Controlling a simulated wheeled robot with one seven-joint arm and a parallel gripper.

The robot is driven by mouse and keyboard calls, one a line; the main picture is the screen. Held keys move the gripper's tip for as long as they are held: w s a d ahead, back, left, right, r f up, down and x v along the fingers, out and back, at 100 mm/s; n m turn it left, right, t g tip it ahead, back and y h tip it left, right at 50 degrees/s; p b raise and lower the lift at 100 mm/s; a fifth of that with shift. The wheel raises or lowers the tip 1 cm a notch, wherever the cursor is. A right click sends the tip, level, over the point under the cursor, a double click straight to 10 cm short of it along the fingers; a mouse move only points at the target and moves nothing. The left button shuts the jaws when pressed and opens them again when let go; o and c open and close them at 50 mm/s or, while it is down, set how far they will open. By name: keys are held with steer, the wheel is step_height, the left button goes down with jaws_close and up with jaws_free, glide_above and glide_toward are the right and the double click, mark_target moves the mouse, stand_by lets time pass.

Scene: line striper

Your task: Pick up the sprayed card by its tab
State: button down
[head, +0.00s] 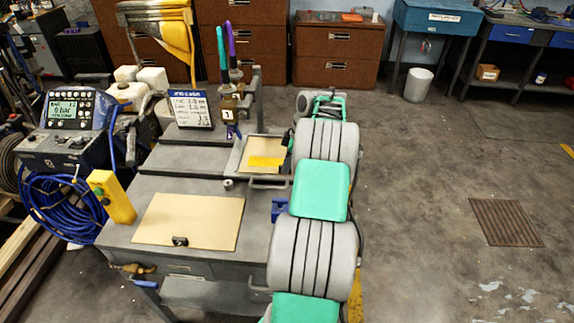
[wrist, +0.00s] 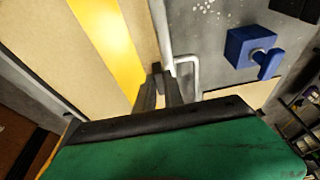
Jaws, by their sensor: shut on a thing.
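The sprayed card (head: 262,147) is tan with a yellow stripe and lies in a shallow grey tray (head: 236,160) on the machine top. It also shows in the wrist view, with its wide yellow band (wrist: 112,42). My gripper (wrist: 157,70) is shut at the card's edge, its fingers close together on what appears to be the small dark tab. The tab is mostly hidden by the fingers. In the head view my arm covers the right side of the tray, and the fingertips are hard to make out.
A plain tan card (head: 190,222) with a black clip lies on the front top. A yellow box (head: 112,197) stands at its left. A blue clamp (wrist: 252,48) and a grey handle (wrist: 187,72) are near my gripper. A written sign (head: 190,108) stands behind.

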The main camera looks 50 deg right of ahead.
stand_by(0.4)
steer(key=shift+r+p, duration=1.25)
steer(key=shift+r, duration=0.5)
